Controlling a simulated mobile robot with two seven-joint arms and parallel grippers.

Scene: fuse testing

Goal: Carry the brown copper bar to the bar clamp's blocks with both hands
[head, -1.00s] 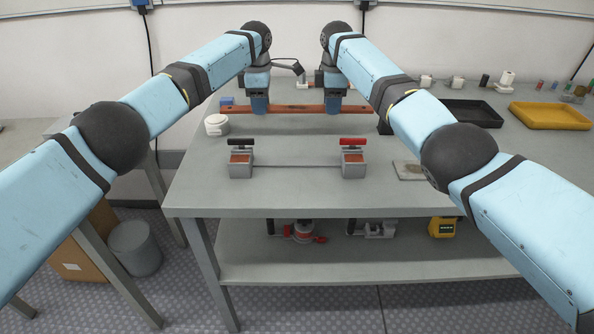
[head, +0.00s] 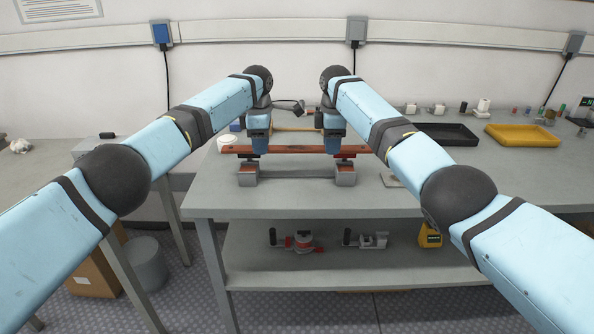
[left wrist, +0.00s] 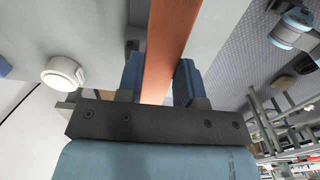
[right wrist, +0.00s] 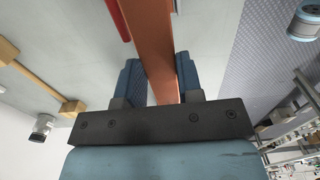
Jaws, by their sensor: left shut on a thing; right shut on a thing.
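The brown copper bar (head: 296,150) is held level by both my grippers, and it also shows in the left wrist view (left wrist: 170,45) and right wrist view (right wrist: 154,38). My left gripper (head: 259,151) is shut on it near its left end. My right gripper (head: 333,149) is shut on it toward its right end. In the head view the bar appears just above and behind the bar clamp's left block (head: 248,178) and right block (head: 345,178). I cannot tell its exact height. The clamp's handles are partly hidden; the red one (right wrist: 118,18) lies beside the bar.
A white round object (head: 227,141) stands at the left, also in the left wrist view (left wrist: 63,72). A wooden stand (head: 293,128) is behind the bar. A black tray (head: 447,134) and yellow tray (head: 522,135) lie at the right. The table's front strip is clear.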

